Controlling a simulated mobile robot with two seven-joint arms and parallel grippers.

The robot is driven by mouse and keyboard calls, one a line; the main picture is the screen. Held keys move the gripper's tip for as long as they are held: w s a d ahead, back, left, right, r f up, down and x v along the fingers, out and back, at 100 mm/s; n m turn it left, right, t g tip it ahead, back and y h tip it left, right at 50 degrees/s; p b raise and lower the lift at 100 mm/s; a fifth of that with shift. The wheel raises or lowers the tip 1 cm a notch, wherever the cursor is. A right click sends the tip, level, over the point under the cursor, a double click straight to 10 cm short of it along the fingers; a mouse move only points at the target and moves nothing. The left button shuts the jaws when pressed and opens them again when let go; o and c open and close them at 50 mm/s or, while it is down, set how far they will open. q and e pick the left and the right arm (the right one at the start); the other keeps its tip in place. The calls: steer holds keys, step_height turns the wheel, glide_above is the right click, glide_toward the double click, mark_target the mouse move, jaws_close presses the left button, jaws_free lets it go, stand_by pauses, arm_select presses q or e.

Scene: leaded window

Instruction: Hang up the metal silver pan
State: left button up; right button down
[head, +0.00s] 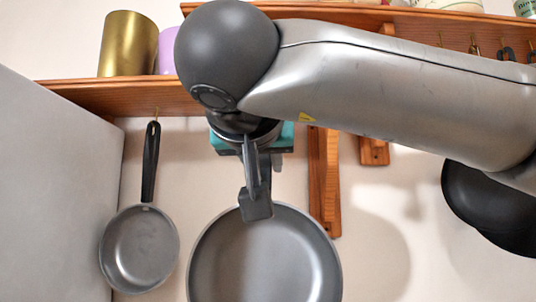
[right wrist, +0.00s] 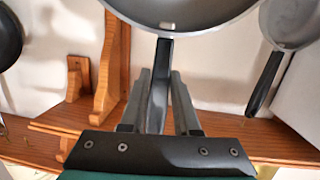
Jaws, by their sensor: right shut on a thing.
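A large silver-grey pan (head: 265,265) hangs from my right gripper (head: 257,203) in the head view, its round inside facing me and its lower part cut off by the frame. The right gripper is shut on the pan's handle. In the right wrist view, the dark handle (right wrist: 159,85) runs between the two fingers, and the pan's bowl (right wrist: 185,10) is at the top edge. The gripper and pan are below the wooden shelf (head: 165,98). My forearm hides part of the shelf's underside and any hooks there. My left gripper is not in view.
A smaller grey pan (head: 139,250) hangs from a hook (head: 157,112) at left. A black pan (head: 480,200) is at right, partly behind my arm. Wooden brackets (head: 324,185) stand on the wall. More hooks (head: 474,44) show upper right. A gold cup (head: 127,45) stands on the shelf.

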steer(key=w+p, duration=0.7)
steer(key=w, duration=0.6)
steer(key=shift+r, duration=0.35)
stand_by(0.9)
stand_by(0.7)
jaws_free()
steer(key=shift+f, duration=0.15)
stand_by(0.5)
steer(key=shift+s, duration=0.1)
